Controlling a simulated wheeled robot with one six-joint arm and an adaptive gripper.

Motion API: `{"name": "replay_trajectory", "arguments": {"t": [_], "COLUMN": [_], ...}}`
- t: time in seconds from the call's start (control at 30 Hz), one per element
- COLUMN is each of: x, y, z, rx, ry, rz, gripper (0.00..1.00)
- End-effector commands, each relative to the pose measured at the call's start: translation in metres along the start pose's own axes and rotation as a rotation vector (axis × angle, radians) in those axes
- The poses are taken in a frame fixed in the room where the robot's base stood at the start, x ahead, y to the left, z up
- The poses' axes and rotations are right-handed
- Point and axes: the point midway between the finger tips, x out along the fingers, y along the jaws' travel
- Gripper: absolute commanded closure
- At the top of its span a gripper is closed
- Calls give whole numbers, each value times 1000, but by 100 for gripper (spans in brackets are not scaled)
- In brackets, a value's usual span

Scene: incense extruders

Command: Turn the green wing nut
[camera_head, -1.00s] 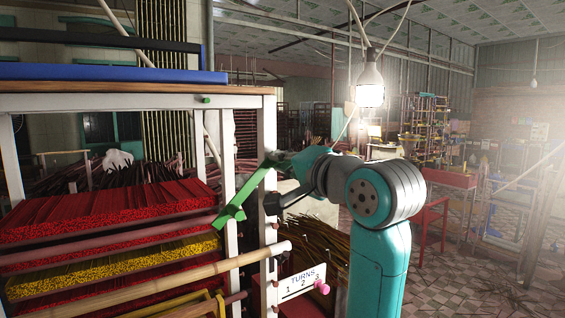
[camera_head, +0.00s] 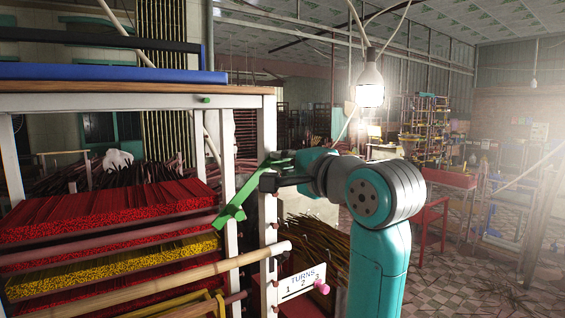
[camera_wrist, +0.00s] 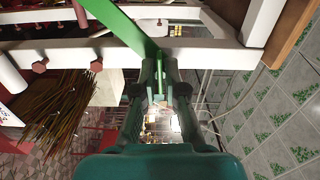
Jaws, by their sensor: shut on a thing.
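The green wing nut (camera_head: 232,213) is a long bent green bar on the white upright post of the rack. It slants from lower left to upper right. The contact itself is partly hidden by the fingers.
A white rack post (camera_head: 268,230) stands close by my gripper. A "TURNS 1 2 3" plate (camera_head: 301,283) with a pink knob (camera_head: 322,287) is below. A bamboo pole (camera_head: 190,268) and red incense trays (camera_head: 110,210) fill the left. A hanging bulb (camera_head: 370,88) is above my arm.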

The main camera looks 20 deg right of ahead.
Motion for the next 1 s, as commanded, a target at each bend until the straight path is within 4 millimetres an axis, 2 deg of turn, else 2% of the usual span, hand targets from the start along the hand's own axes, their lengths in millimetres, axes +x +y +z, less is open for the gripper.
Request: {"name": "replay_trajectory", "arguments": {"t": [0.13,0.2,0.27,0.67,0.77,1.0], "x": [0,0,0,-6,-19,-66], "y": [1,1,1,0,0,0], "z": [0,0,0,0,0,-1], "rx": [0,0,-1,-2,-3,-3], "ry": [1,1,1,0,1,4], "rz": [3,3,3,0,-1,-1], "gripper": [100,77,65,65,65,65]}}
